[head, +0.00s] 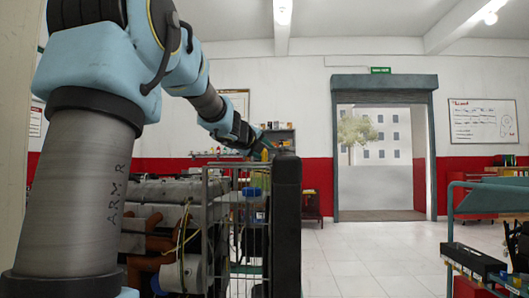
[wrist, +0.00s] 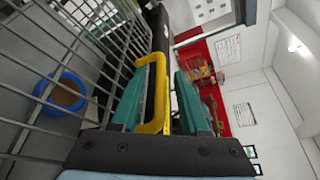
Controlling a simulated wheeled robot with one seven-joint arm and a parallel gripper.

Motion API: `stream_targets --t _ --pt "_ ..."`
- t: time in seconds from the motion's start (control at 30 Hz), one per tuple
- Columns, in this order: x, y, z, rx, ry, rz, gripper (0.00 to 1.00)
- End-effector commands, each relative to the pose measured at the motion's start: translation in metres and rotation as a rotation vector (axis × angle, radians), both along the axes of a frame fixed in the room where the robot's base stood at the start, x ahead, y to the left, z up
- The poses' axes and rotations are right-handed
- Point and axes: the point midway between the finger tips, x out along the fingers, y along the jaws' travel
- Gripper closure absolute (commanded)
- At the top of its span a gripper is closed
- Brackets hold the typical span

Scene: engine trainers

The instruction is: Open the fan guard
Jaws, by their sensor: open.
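The fan guard (head: 237,225) is a grey wire cage at the front of the engine trainer, beside a tall black post (head: 287,210). Its bars (wrist: 95,45) fill the left of the wrist view. A yellow handle (wrist: 154,85) stands at the guard's edge and shows small in the head view (head: 265,155). My gripper (wrist: 162,82) is open, with its teal fingers on either side of the handle. I cannot tell whether a finger touches it. In the head view my gripper (head: 259,141) is small, at the guard's top.
The engine (head: 160,215) with hoses and wires is left of the guard. A blue-rimmed round part (wrist: 62,92) lies behind the bars. Clear tiled floor (head: 360,255) is right of the post. A teal cart (head: 490,215) stands at the far right.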

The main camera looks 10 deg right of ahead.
Motion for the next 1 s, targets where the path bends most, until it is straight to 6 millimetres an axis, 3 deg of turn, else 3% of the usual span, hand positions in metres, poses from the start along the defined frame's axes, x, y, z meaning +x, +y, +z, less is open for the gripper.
stream_targets --t 0.17,0.53,1.0 --pt "-0.0002 0.0002 0.0001 0.000 0.000 0.000 0.57" --pt "-0.0003 0.0005 0.0000 0.000 -0.001 0.001 0.99" --pt "-0.0003 0.0007 -0.0002 0.000 0.000 0.001 1.00"
